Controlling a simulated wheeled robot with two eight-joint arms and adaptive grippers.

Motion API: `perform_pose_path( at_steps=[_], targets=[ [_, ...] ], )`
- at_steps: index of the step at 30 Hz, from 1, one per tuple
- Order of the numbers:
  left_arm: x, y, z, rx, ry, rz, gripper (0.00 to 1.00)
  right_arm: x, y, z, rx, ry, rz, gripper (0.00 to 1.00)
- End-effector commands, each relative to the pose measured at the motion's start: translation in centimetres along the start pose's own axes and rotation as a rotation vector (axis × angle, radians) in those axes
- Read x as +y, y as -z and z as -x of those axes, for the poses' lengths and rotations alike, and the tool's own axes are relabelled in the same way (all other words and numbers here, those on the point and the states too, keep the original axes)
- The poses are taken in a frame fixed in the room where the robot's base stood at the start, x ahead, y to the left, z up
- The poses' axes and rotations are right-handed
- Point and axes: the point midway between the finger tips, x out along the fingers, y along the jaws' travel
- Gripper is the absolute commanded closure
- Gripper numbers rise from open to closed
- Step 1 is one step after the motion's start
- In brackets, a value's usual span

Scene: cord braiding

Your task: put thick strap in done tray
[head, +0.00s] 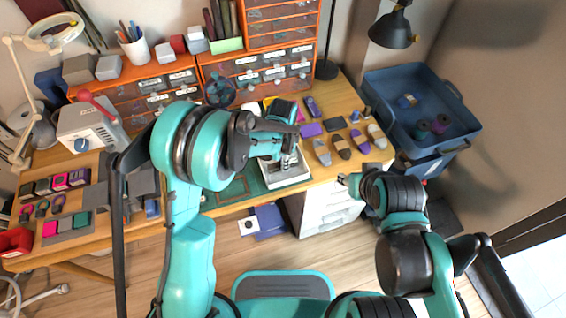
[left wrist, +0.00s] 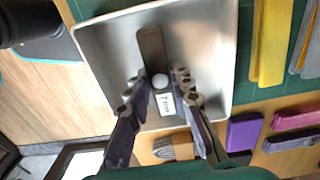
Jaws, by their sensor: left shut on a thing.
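The thick strap (left wrist: 151,48) is a dark grey-brown band with a pale round stud and a white label near its lower end. My left gripper (left wrist: 158,82) is shut on it, with one finger on each side near the stud. The strap is over the pale metal tray (left wrist: 212,45), inside its outline; I cannot tell whether it touches the tray floor. In the head view the left gripper (head: 286,152) is over the same tray (head: 284,182), and the strap is mostly hidden there. My right gripper (head: 345,179) is right of the tray, away from it, its jaws unclear.
Yellow and grey straps (left wrist: 270,40) lie on the green mat beside the tray. Purple pieces (head: 310,130) and several grey and brown brushes (head: 342,148) lie to the right on the table. A blue bin (head: 383,82) stands at the far right. Orange drawers (head: 262,70) line the back.

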Motion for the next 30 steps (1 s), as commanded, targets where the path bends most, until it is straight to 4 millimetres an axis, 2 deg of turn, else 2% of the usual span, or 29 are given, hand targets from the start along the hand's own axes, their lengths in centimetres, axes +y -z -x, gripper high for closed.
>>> perform_pose_path(
  at_steps=[6, 7, 9, 17, 21, 26, 30],
  targets=[
    [0.0, 0.0, -0.3, 0.000, 0.000, 0.000, 1.00, 0.0, -0.2, -0.2, 0.000, 0.000, 0.000, 0.60],
    [0.0, 0.0, -0.3, 0.000, 0.000, 0.000, 0.76, 0.0, -0.2, -0.3, 0.000, 0.000, 0.000, 0.60],
    [0.0, 0.0, -0.2, 0.000, 0.000, 0.000, 0.58, 0.0, -0.1, -0.2, 0.000, 0.000, 0.000, 0.60],
    [0.0, 0.0, -0.2, 0.000, 0.000, 0.000, 0.58, 0.0, -0.1, -0.2, 0.000, 0.000, 0.000, 0.60],
    [0.0, 0.0, 0.4, 0.000, 0.000, 0.000, 0.58, 0.0, 0.2, 0.3, 0.000, 0.000, 0.000, 0.60],
    [0.0, 0.0, 3.3, 0.000, 0.000, 0.000, 0.58, 0.0, 1.0, 1.3, 0.000, 0.000, 0.000, 0.60],
    [0.1, 0.0, 6.7, 0.000, 0.000, 0.000, 0.58, 0.0, 1.8, 2.5, 0.000, 0.000, 0.000, 0.60]
  ],
)
